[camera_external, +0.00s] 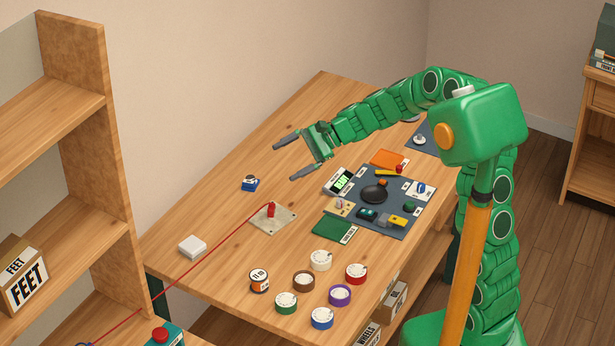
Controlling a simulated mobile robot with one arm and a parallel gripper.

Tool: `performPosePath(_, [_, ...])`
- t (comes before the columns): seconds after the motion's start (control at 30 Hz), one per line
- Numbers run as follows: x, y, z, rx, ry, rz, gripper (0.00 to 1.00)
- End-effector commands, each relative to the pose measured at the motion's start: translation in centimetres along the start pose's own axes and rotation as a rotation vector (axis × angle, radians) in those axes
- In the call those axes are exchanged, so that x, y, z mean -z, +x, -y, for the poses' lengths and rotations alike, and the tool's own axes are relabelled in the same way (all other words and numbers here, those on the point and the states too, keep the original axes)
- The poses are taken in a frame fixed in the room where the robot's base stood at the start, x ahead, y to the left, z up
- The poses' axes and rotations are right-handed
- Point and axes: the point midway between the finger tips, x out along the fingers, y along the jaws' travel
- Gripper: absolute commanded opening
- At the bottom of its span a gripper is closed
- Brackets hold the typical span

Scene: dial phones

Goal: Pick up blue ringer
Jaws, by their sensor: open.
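A small blue block with a white patch and dark top (250,184) lies alone on the left part of the wooden table. A round blue piece with a white dial top (322,318) stands near the table's front edge. No readable label shows which of these is the blue ringer. My gripper (284,162) is open and empty, with its two dark fingers spread and pointing left. It is above the table, up and to the right of the small blue block, and touches nothing.
Several coloured dial pieces (303,281) stand at the front. A red cord (188,256) runs from a peg on a pale plate (285,221) toward the lower left. A dark mat with parts (402,222) lies at right, and a white box (192,246) at left.

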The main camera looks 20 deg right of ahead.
Motion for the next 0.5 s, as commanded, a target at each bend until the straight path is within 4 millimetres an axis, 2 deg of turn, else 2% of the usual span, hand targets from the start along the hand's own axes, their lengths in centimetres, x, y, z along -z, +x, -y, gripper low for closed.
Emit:
performPosePath(0.2, [4.8, 2.9, 3.0, 0.105, 0.172, 0.007, 0.89])
performPosePath(0.37, [8.8, 4.7, 4.6, 0.178, 0.302, 0.002, 0.89])
performPosePath(0.5, [12.7, 6.1, 5.7, 0.244, 0.413, -0.012, 0.89])
